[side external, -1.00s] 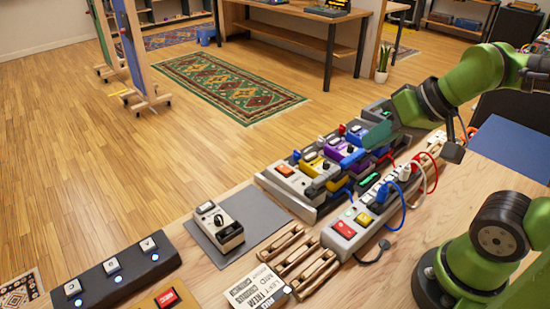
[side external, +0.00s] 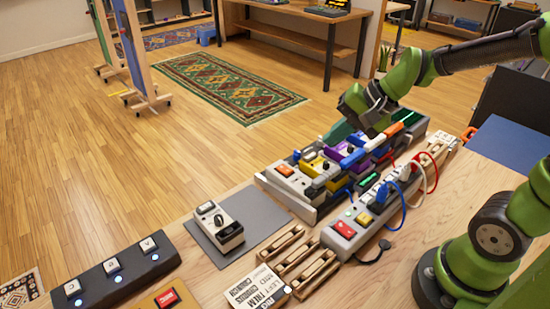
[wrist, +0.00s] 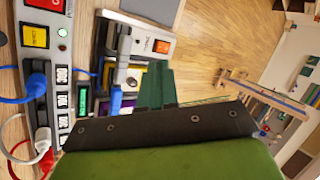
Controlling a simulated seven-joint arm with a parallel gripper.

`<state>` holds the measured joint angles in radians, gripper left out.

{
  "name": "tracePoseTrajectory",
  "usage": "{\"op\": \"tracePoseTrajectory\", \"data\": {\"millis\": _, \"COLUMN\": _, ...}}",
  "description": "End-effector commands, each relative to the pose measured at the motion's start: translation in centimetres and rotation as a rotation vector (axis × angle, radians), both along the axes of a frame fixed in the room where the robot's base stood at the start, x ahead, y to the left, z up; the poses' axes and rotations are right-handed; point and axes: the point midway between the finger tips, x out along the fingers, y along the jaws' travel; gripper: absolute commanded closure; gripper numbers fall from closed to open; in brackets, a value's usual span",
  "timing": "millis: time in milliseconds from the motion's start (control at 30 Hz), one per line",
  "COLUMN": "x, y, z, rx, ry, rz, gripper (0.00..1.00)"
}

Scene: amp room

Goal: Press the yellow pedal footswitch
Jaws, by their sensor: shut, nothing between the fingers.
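The yellow pedal (side external: 312,163) sits in the pedalboard's row, behind the beige pedal with an orange switch, in the side view. In the wrist view the shut fingers (wrist: 156,84) cover part of the board. I see no clear contact with any pedal.
The pedalboard (side external: 312,212) carries several closely packed pedals. A power strip (side external: 338,246) with red and yellow switches and cables runs alongside. A lone beige pedal (side external: 222,228) stands on a grey mat (side external: 262,212). Wooden slats (side external: 300,262) lie in front.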

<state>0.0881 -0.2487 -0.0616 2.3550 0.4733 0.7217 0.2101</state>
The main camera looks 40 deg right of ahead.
Motion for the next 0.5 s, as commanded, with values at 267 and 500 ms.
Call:
{"op": "tracePoseTrajectory", "data": {"millis": 267, "x": 8.1, "y": -4.5, "z": -3.3, "rx": 0.376, "ry": 0.074, "rz": -0.624, "gripper": 1.00}}
{"op": "tracePoseTrajectory", "data": {"millis": 500, "x": 10.7, "y": -6.7, "z": -2.5, "rx": 0.557, "ry": 0.044, "rz": -0.908, "gripper": 1.00}}
